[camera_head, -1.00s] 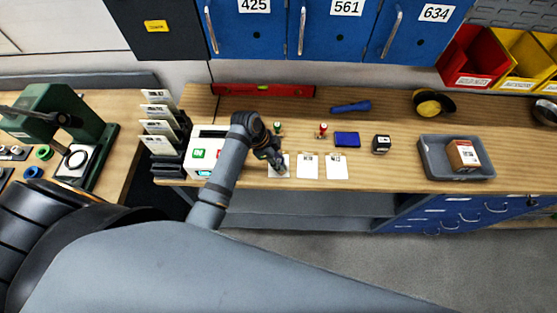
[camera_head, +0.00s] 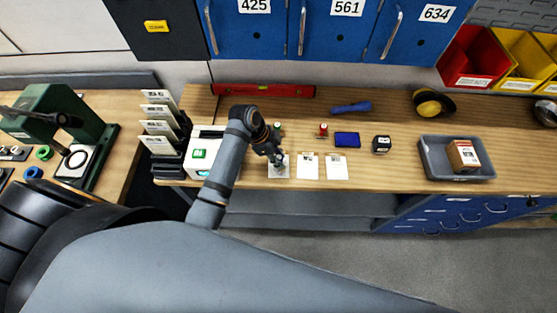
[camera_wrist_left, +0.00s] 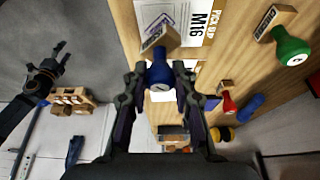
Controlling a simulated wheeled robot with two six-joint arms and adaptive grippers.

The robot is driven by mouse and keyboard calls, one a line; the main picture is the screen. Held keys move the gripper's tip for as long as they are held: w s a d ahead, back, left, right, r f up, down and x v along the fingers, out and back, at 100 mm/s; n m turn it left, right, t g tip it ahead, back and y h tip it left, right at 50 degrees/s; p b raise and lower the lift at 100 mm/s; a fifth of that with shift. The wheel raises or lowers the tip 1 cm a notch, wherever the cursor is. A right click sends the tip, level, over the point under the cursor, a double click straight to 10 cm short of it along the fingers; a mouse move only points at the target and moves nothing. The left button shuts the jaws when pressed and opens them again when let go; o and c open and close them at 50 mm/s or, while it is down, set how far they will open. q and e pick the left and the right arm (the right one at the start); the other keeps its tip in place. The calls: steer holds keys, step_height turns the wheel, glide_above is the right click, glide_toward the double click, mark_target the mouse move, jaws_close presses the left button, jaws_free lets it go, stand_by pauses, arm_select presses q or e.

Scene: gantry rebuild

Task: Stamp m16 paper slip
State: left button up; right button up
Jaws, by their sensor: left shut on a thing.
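My left gripper (camera_head: 277,160) is over the leftmost white slip (camera_head: 279,172) near the bench's front edge. In the left wrist view my left gripper (camera_wrist_left: 162,88) is shut on a blue-knobbed stamp (camera_wrist_left: 159,73) with a wooden block. The slip marked M16 (camera_wrist_left: 185,20) lies beyond the block in that view. Whether the block touches the paper, and any mark under it, I cannot tell. A green stamp (camera_head: 277,129) and a red stamp (camera_head: 323,130) stand behind the slips.
Two more slips (camera_head: 308,167) (camera_head: 337,168) lie to the right. A blue pad (camera_head: 347,140), a small black box (camera_head: 381,144) and a grey tray (camera_head: 428,164) with a carton are farther right. A white machine (camera_head: 199,160) stands close on the left.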

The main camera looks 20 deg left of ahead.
arm_select(q)
steer(key=shift+r, duration=2.2)
